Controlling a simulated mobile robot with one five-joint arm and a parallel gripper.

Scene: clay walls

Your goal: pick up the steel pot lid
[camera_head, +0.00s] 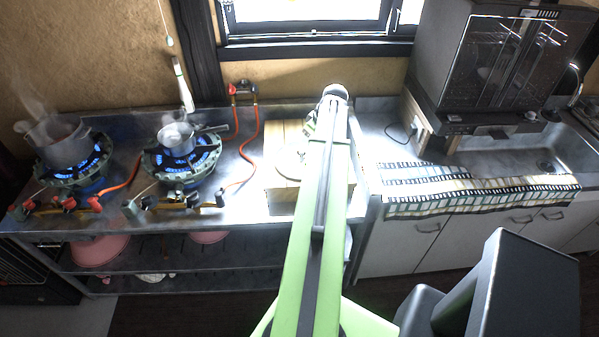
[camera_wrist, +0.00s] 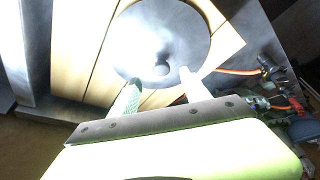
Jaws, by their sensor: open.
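The steel pot lid (camera_wrist: 150,35) is a shiny round disc with a small round knob (camera_wrist: 162,69). It lies on a wooden board in the wrist view, with strong glare across its middle. In the head view the lid (camera_head: 288,163) is partly hidden behind my arm. My gripper (camera_wrist: 160,77) is open, with its two fingers apart over the lid's near edge. The knob appears between the fingertips or just past them. I cannot tell how high the fingers are above the lid or whether they touch it.
The wooden board (camera_head: 281,197) lies on the steel counter. To its left, two lit gas burners hold a steaming pot (camera_head: 62,146) and a small pan (camera_head: 177,138), with an orange hose (camera_head: 248,148) nearby. To the right are a striped cloth (camera_head: 470,190), a sink and a dark cabinet (camera_head: 495,60).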

